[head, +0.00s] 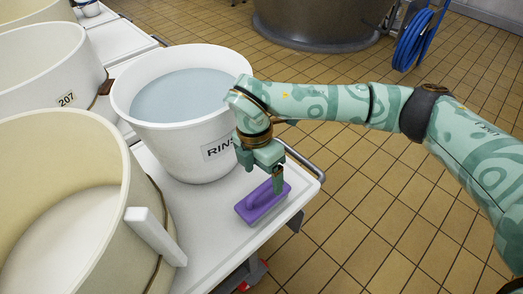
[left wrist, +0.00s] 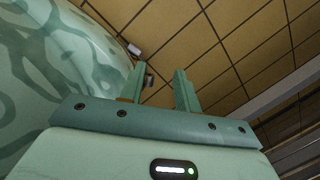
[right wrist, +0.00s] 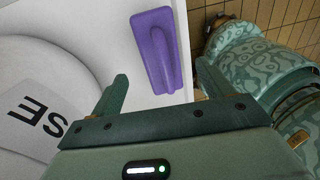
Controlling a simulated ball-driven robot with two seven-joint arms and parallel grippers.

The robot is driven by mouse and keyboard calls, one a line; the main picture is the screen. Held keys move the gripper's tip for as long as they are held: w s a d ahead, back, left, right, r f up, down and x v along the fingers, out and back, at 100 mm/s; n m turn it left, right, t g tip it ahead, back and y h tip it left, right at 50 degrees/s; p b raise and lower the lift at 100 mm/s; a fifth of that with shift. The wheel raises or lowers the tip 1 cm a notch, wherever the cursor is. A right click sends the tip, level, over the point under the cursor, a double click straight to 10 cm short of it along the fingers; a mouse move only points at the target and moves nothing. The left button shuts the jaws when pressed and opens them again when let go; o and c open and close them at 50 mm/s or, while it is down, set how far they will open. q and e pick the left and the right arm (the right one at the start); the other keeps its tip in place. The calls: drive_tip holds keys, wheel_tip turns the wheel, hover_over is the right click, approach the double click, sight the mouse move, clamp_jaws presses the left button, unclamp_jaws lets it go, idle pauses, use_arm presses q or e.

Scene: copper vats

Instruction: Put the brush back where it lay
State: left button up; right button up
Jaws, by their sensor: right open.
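The purple brush (head: 262,202) lies on the white cart top (head: 215,232), near the cart's right edge, in front of the white RINSE tub (head: 192,125). It also shows in the right wrist view (right wrist: 156,50), beyond and between my right fingers. My right gripper (head: 264,172) is open and empty, just over the brush, and hides part of it in the head view. I cannot tell whether a finger touches it. My left gripper (left wrist: 160,75) is open and empty, pointed at tiled floor, and is out of the head view.
The RINSE tub holds water and stands close to my right gripper. Large cream vats (head: 60,205) fill the left, one with a white paddle-like bar (head: 153,235) at its rim. A metal rail (head: 304,160) edges the cart. A copper vat (head: 320,25) and blue hose (head: 412,40) stand behind.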

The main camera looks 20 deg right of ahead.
use_arm(q)
drive_tip(key=s+f+n+g+p, duration=0.1)
drive_tip(key=s+f+p, duration=0.1)
drive_tip(key=s, duration=0.9)
drive_tip(key=shift+a+n+h+p, duration=0.3)
drive_tip(key=shift+a+h, duration=0.1)
drive_tip(key=shift+a, duration=0.05)
use_arm(e)
drive_tip(key=r, duration=0.3)
drive_tip(key=w+r, duration=0.1)
drive_tip(key=r, duration=0.1)
drive_tip(key=shift+a+r, duration=0.2)
drive_tip(key=shift+r, duration=0.15)
drive_tip(key=shift+s, duration=0.1)
